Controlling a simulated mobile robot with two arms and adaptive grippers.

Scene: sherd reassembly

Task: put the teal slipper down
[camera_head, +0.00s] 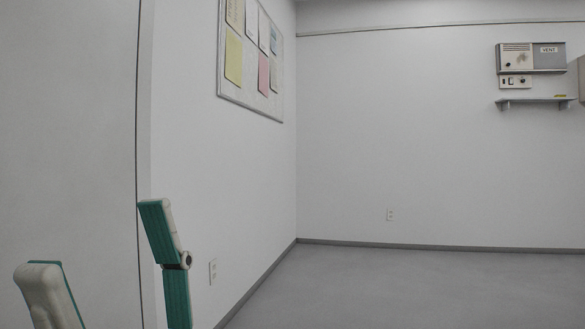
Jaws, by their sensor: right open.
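No teal slipper shows in the head view. My right gripper (97,238) is at the lower left, with two pale fingers that have teal faces. Its fingers stand wide apart and point up. Nothing shows between them except the pale wall behind. The lower part of this gripper is cut off by the bottom edge of the picture. My left gripper is not in view.
A grey floor (400,290) lies open and clear to the right. Pale walls meet in a corner. A notice board (250,55) hangs on the left wall. A vent unit (530,57) sits above a small shelf (535,101) on the far wall.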

